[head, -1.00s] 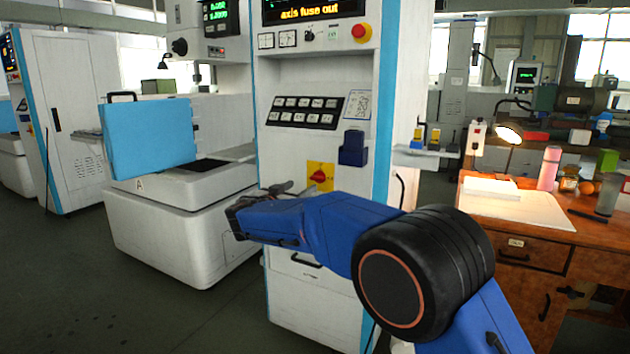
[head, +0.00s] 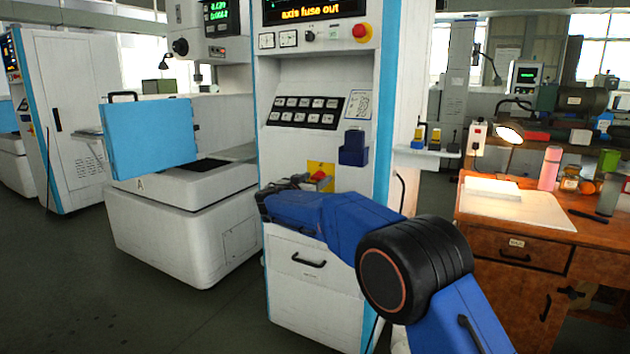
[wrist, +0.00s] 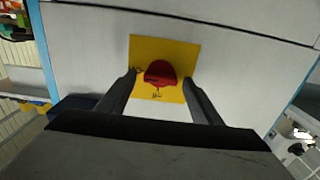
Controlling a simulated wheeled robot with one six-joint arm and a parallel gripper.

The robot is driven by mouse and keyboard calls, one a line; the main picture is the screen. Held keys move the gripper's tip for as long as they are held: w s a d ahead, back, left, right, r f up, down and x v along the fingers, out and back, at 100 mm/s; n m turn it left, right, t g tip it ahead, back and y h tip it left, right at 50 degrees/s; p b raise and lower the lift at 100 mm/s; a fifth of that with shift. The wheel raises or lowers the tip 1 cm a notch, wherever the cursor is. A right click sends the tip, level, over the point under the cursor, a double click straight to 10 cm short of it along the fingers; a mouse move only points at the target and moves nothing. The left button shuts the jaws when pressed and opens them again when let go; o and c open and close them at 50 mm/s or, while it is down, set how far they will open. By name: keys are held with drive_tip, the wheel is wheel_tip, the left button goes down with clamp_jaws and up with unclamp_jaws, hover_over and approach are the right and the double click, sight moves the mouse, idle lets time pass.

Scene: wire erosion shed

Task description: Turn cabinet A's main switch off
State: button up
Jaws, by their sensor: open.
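The main switch is a red knob (wrist: 160,73) on a yellow square plate (wrist: 178,48) on the white front of the cabinet (head: 325,238). In the head view the red knob (head: 319,176) and yellow plate (head: 322,167) show just above my arm, partly hidden. My gripper (wrist: 161,82) is open, with one finger on each side of the knob in the wrist view. I cannot tell whether the fingers touch the knob. In the head view my gripper (head: 277,184) is in front of the cabinet and mostly hidden by my wrist.
A red emergency button (head: 361,31) and a keypad (head: 305,111) are higher on the cabinet. A dark blue holder (head: 354,148) is fixed above and right of the switch. A drawer handle (head: 309,260) is below. A wooden desk (head: 515,226) stands at right; floor at left is clear.

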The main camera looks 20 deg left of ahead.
drive_tip(key=shift+c, duration=0.3)
drive_tip(key=c, duration=1)
drive_tip(key=shift+n, duration=0.3)
drive_tip(key=n, duration=0.3)
drive_tip(key=shift+a+n, duration=0.1)
drive_tip(key=shift+n, duration=0.3)
drive_tip(key=n, duration=0.4)
drive_tip(key=shift+a+f+n, duration=0.1)
drive_tip(key=shift+n, duration=0.2)
drive_tip(key=n, duration=0.4)
drive_tip(key=shift+f, duration=0.1)
drive_tip(key=n, duration=0.4)
drive_tip(key=shift+a+f+n, duration=0.1)
drive_tip(key=shift+n, duration=0.5)
